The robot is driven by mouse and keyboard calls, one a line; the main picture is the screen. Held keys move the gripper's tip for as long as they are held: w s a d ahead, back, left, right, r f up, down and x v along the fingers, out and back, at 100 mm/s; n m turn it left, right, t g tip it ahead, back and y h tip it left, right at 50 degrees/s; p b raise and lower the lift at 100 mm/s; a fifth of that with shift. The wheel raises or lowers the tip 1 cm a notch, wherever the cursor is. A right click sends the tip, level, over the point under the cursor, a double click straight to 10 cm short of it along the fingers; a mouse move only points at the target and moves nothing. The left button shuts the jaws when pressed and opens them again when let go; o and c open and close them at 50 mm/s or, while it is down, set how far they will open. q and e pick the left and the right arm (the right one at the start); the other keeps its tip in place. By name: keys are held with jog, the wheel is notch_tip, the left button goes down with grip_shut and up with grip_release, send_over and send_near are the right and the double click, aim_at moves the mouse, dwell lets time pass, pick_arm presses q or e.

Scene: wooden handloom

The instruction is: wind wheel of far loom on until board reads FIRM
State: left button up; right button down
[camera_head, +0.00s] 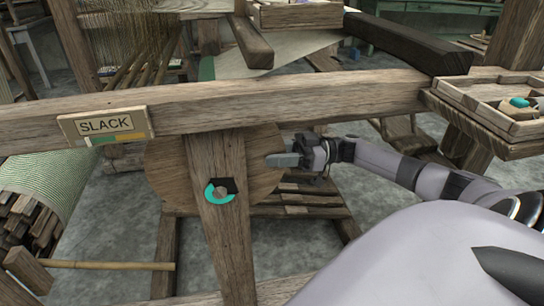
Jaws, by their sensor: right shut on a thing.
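The board (104,126) on the loom's long front beam reads SLACK, with a coloured strip below the word. The wheel (168,170) is a round wooden disc under the beam, partly hidden behind an upright post (222,240). My right gripper (288,160) is at the wheel's right edge, shut on the wheel there. Its exact grip on the rim is too small to make out. A teal ring with a dark piece (220,191) sits on the post in front of the wheel. My left gripper is not in view.
A wooden tray (475,112) with small items, one teal, sits at the beam's right end. A striped cloth roll (48,182) and stacked wood (30,222) are at left. A dark beam (410,42) lies at upper right. Grey floor shows below the wheel.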

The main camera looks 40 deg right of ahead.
jog(key=c, duration=0.7)
grip_release()
jog(key=shift+a, duration=0.1)
